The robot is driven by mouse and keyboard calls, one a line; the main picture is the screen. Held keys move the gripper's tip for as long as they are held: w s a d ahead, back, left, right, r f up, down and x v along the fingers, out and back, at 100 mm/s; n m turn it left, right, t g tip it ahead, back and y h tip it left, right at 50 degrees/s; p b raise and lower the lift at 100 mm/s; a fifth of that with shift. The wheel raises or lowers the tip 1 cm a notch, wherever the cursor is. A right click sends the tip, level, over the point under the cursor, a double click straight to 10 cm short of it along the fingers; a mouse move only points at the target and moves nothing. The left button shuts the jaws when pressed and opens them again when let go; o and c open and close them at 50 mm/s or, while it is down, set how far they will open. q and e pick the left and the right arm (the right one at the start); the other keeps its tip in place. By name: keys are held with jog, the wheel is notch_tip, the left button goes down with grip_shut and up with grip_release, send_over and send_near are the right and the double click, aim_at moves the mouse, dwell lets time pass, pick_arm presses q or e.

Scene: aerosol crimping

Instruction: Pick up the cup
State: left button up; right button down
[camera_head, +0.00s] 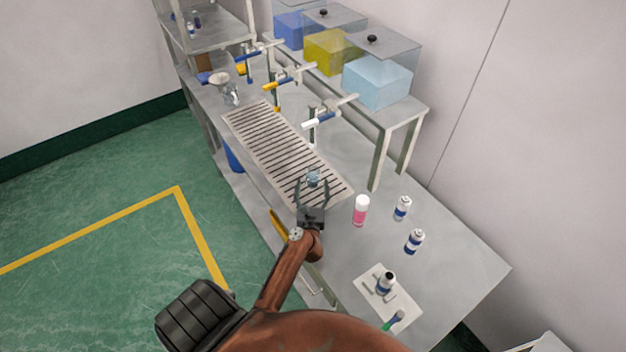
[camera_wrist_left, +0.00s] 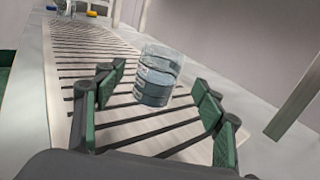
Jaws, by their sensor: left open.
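The cup (camera_head: 313,177) is small and clear, with bluish contents, and stands upright on the slatted drain grate (camera_head: 262,130) near its front end. It also shows in the left wrist view (camera_wrist_left: 158,75), just beyond the fingertips. My left gripper (camera_head: 312,192) is open, with its fingers spread on either side of the space in front of the cup. In the left wrist view the green finger pads (camera_wrist_left: 155,110) show nothing held between them. My right gripper is not in view.
Taps with blue, yellow and white handles (camera_head: 330,112) stand along the grate. A pink-and-white can (camera_head: 361,210) and blue-and-white cans (camera_head: 414,241) stand to the right. Tinted tanks (camera_head: 378,84) sit on a raised shelf behind. A white plate (camera_head: 402,307) lies nearer.

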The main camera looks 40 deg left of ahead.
aim_at(313, 169)
pick_arm(q)
jog(key=x, duration=0.5)
jog(key=shift+w+a, duration=0.4)
jog(key=c, duration=1.3)
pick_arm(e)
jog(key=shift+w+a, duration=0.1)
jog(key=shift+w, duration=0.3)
